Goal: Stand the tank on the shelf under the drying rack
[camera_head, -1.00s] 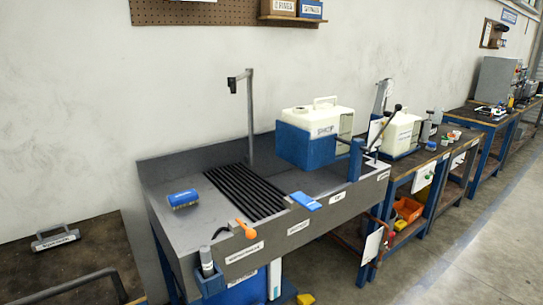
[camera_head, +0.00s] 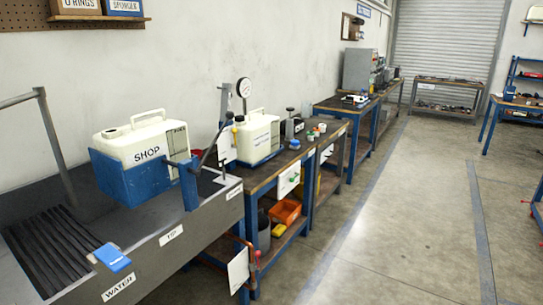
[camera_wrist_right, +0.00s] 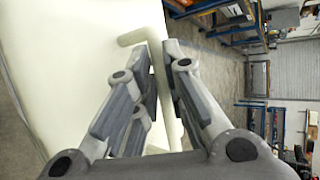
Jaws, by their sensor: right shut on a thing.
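In the right wrist view, my right gripper (camera_wrist_right: 159,62) is shut on the pale bar handle (camera_wrist_right: 133,37) of a cream-white tank (camera_wrist_right: 70,35). The tank fills the left of that view, and its base is hidden. Neither gripper nor this held tank shows in the head view. I cannot pick out the drying rack with certainty. A blue-framed shelf unit (camera_head: 526,76) stands at the far right, and a low shelved bench (camera_head: 445,82) stands before the roller door.
A white tank marked SHOP (camera_head: 146,146) sits in a blue holder (camera_head: 150,184) over the grey sink (camera_head: 165,240). Another white tank (camera_head: 258,137) stands on the bench (camera_head: 268,178) beyond. The concrete floor (camera_head: 415,215) is clear along the aisle.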

